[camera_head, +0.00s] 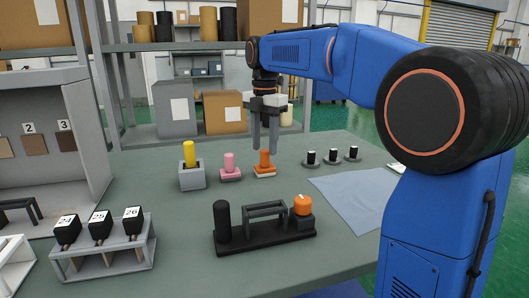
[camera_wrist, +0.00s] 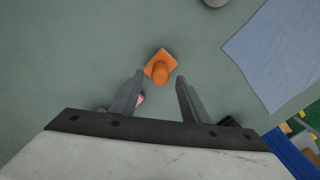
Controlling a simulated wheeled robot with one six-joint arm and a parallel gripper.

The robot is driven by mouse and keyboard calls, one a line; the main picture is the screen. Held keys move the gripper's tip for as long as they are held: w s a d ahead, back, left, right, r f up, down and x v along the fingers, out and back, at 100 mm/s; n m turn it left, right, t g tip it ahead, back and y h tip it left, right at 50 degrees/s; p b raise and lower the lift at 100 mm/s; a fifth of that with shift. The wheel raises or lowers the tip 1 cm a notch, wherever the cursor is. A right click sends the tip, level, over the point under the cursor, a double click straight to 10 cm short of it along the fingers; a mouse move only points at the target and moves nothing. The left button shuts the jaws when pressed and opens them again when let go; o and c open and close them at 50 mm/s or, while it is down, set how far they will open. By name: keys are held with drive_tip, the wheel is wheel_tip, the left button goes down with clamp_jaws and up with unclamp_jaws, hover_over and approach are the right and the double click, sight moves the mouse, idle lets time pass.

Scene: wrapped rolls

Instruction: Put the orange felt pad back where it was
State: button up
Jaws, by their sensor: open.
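The orange felt pad (camera_head: 265,174) seems to be the flat square base under an upright orange handle (camera_head: 264,158), on the table beside a pink piece. In the wrist view the pad (camera_wrist: 152,70) lies tilted like a diamond, just beyond my fingertips, with the round handle (camera_wrist: 160,74) over it. My gripper (camera_head: 265,149) points down above the orange handle, with its fingers apart. In the wrist view, my gripper (camera_wrist: 160,79) is empty between the fingers.
Left of the orange piece stand a pink piece (camera_head: 229,168) and a yellow cylinder (camera_head: 189,154) in a grey block. A black stand (camera_head: 265,230) with an orange knob is in front. A blue cloth (camera_head: 358,192) and several small black-and-white pegs lie to the right.

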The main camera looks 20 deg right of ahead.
wheel_tip(320, 180, up, 9)
drive_tip(key=shift+f, duration=0.15)
idle(0.4)
